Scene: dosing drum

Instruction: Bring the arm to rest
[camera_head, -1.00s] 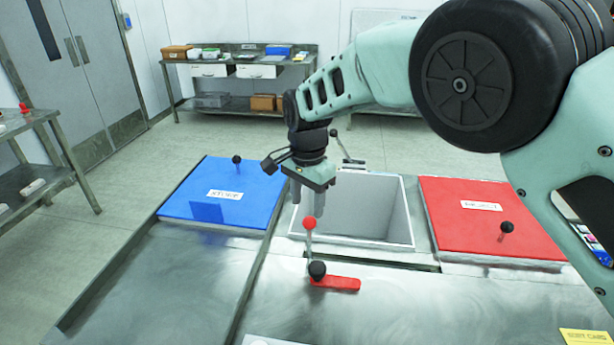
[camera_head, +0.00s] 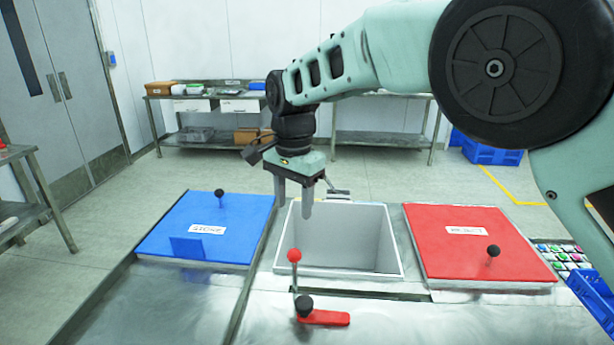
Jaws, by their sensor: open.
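My gripper (camera_head: 294,198) hangs pointing down from my raised arm, above the left part of the open white bin (camera_head: 345,268). Its two fingers are apart with nothing between them. A lever with a red ball knob (camera_head: 295,256) stands in front of the bin, its black pivot on a red base plate (camera_head: 328,318). The gripper is clear of the lever knob and the bin walls. The bin looks empty, though part of its inside is hidden.
A blue lid (camera_head: 225,250) with a black knob lies left of the bin. A red lid (camera_head: 470,235) with a black knob lies right. Blue crates (camera_head: 493,152) and benches (camera_head: 380,138) stand at the back. A side table (camera_head: 32,232) is at left.

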